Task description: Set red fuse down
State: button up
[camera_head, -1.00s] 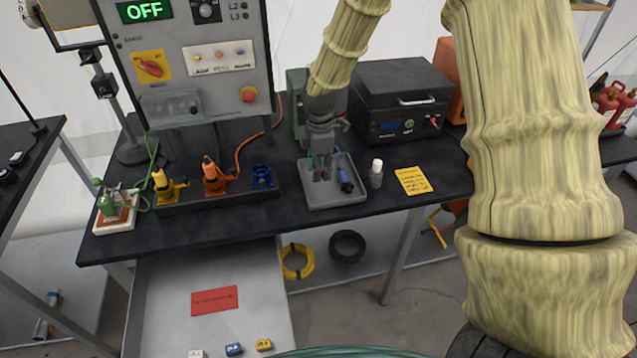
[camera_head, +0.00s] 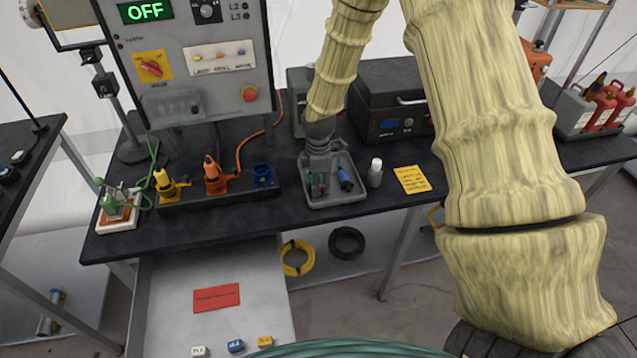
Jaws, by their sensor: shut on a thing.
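My gripper (camera_head: 318,182) reaches down into the grey tray (camera_head: 338,199) on the dark workbench. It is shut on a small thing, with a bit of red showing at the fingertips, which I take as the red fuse. The fuse is mostly hidden by the fingers, and I cannot tell whether it touches the tray floor. A blue and dark cylindrical item (camera_head: 345,179) lies in the tray to the right of the fingers.
A white-capped bottle (camera_head: 375,173) and a yellow note (camera_head: 411,179) are right of the tray. A rack (camera_head: 225,195) with yellow, orange and blue connectors is left. Below, an open drawer (camera_head: 165,290) holds a red card (camera_head: 216,298) and small labelled blocks.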

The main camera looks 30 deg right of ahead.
jog(key=shift+f, duration=0.15)
jog(key=o, duration=0.8)
jog(key=shift+o, duration=0.2)
notch_tip(320, 180, up, 12)
jog(key=b, duration=0.3)
